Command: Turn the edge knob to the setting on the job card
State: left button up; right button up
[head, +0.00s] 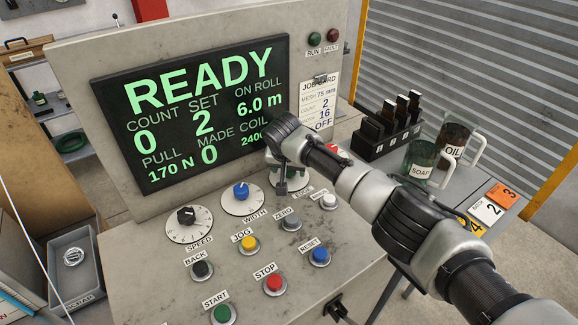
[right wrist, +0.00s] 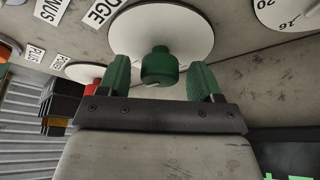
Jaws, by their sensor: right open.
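The edge knob (right wrist: 160,67) is green and sits on a white round dial (right wrist: 172,28) in the right wrist view. In the head view my right gripper largely covers this knob, and part of the dial (head: 298,182) shows by the EDGE label. My right gripper (head: 281,170) is open at the knob. Its green fingers stand on either side of the knob, with visible gaps. The knob's setting is not readable. The job card (head: 318,100) shows mesh 75 mm, count 2, then 16 and OFF; my arm is close to its lower part. My left gripper is not in view.
The blue width knob (head: 241,191) and black speed knob (head: 186,215) sit left of the edge dial. Several push buttons, including stop (head: 274,283), lie below. The screen (head: 192,110) reads READY. Soap (head: 421,160) and oil (head: 453,140) jugs stand on the right.

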jog(key=c, duration=0.9)
